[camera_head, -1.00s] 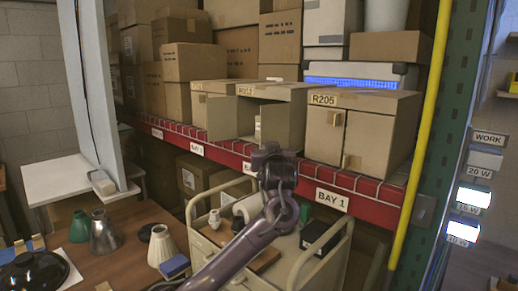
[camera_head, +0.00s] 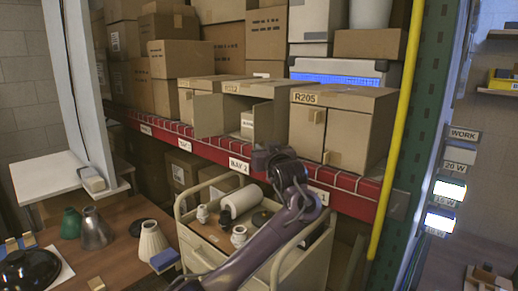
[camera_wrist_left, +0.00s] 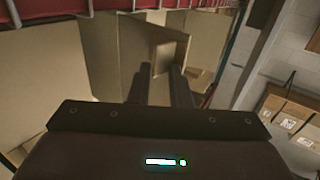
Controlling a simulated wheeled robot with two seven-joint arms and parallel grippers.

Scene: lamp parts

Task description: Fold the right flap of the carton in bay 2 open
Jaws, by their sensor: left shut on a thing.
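The bay 2 carton (camera_head: 238,86) is the middle of three on the red-edged shelf, above the BAY 2 label (camera_head: 240,165). Its left flap (camera_head: 208,115) stands swung outward and its front is partly open. Its right flap (camera_head: 264,124) shows as a panel at the carton's right side, angled outward. My left gripper (camera_head: 268,153) is just below and in front of that flap. In the left wrist view its two dark fingers (camera_wrist_left: 160,75) close at a tan tab (camera_wrist_left: 166,57) on a cardboard panel. The fingertip contact is partly hidden. My right gripper is not in view.
The R205 carton (camera_head: 340,122) stands close on the right, its flaps shut. A cream cart (camera_head: 295,262) with white lamp parts lies below my arm. A yellow post (camera_head: 397,120) and green upright bound the right side. A wooden table (camera_head: 115,255) with lampshades is at left.

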